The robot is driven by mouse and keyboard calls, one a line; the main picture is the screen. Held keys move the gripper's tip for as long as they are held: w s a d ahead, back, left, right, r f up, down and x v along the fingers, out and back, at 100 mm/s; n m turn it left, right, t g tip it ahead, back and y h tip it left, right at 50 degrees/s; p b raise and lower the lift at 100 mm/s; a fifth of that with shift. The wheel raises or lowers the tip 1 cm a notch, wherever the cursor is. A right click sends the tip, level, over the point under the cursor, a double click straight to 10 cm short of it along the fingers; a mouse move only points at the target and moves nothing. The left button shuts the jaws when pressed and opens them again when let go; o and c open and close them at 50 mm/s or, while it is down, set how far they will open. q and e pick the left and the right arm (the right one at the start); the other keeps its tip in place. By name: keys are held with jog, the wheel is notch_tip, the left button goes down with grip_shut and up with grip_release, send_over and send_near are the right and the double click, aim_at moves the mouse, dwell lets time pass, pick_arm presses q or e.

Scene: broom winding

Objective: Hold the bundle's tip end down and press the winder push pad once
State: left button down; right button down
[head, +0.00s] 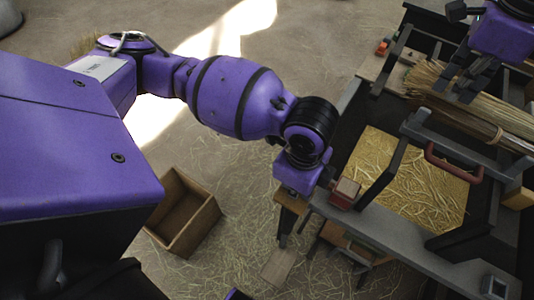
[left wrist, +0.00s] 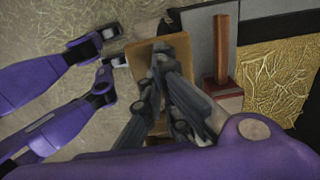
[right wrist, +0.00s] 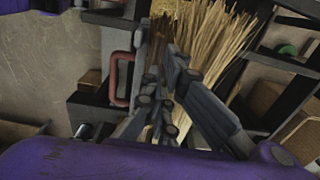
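The straw bundle (head: 486,110) lies at the upper right of the head view, across the dark winder frame; its straws fan out in the right wrist view (right wrist: 212,45). My right gripper (head: 459,83) is over the bundle; I cannot tell whether it touches it or how far its fingers are apart. My left gripper (head: 284,232) points down beside the frame's left front corner, its fingers together and nothing seen between them. A tan wooden plate (left wrist: 122,82) shows behind these fingers in the left wrist view; it may be the push pad. Contact is unclear.
A tray of loose straw (head: 400,180) sits inside the frame. A red-handled clamp (head: 447,163) and a red block (head: 345,192) are near the grippers. An open wooden box (head: 183,212) stands on the straw-strewn floor at left.

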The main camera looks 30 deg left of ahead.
pick_arm(q)
jog(key=shift+w+r, duration=0.2)
jog(key=shift+r, duration=4.6)
pick_arm(e)
jog(key=shift+f, duration=0.1)
pick_arm(q)
jog(key=shift+r, duration=0.1)
notch_tip(320, 180, up, 12)
jog(key=shift+s, duration=0.15)
